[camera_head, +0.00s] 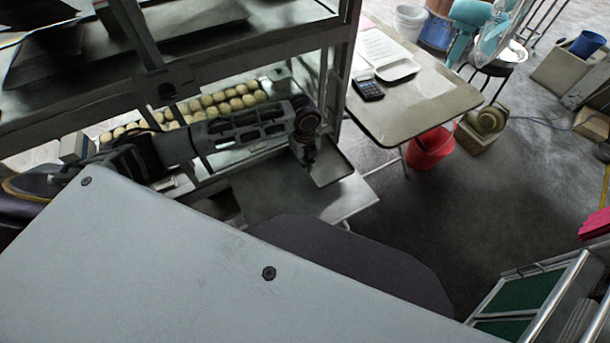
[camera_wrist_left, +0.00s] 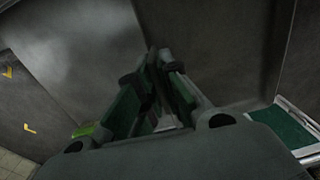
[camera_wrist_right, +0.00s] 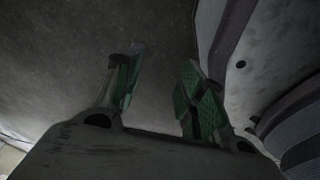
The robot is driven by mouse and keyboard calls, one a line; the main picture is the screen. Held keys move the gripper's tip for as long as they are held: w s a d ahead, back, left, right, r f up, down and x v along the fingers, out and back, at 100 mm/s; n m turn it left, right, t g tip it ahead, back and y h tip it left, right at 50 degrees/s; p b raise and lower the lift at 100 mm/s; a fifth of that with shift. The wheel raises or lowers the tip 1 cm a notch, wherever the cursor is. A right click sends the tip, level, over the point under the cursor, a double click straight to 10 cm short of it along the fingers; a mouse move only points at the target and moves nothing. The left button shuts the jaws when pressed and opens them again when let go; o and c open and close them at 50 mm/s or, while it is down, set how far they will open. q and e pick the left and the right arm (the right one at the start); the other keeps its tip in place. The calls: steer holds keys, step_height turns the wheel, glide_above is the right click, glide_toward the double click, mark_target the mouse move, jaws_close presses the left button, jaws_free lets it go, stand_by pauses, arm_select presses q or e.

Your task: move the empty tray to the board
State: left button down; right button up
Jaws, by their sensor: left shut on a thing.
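A flat grey tray with a thin light rim (camera_head: 333,168) shows beside the rack's right post in the head view. My left gripper (camera_head: 309,166) is shut on its left edge. A flat grey board (camera_head: 265,193) lies just left of and below the tray in the picture. I cannot tell whether the tray touches it. In the left wrist view, the left fingers (camera_wrist_left: 160,62) are close together against a dark flat surface. My right gripper (camera_wrist_right: 158,82) is open and empty in the right wrist view. It is not visible in the head view.
A metal rack (camera_head: 346,65) with dough balls (camera_head: 215,103) stands around the left arm. Floor is clear at centre right.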

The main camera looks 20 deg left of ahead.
arm_select(q)
step_height(320, 180, down, 2)
steer(key=shift+f, duration=0.25)
arm_select(e)
steer(key=shift+w+a+r, duration=0.2)
steer(key=shift+w+a, duration=0.1)
steer(key=shift+w, duration=0.4)
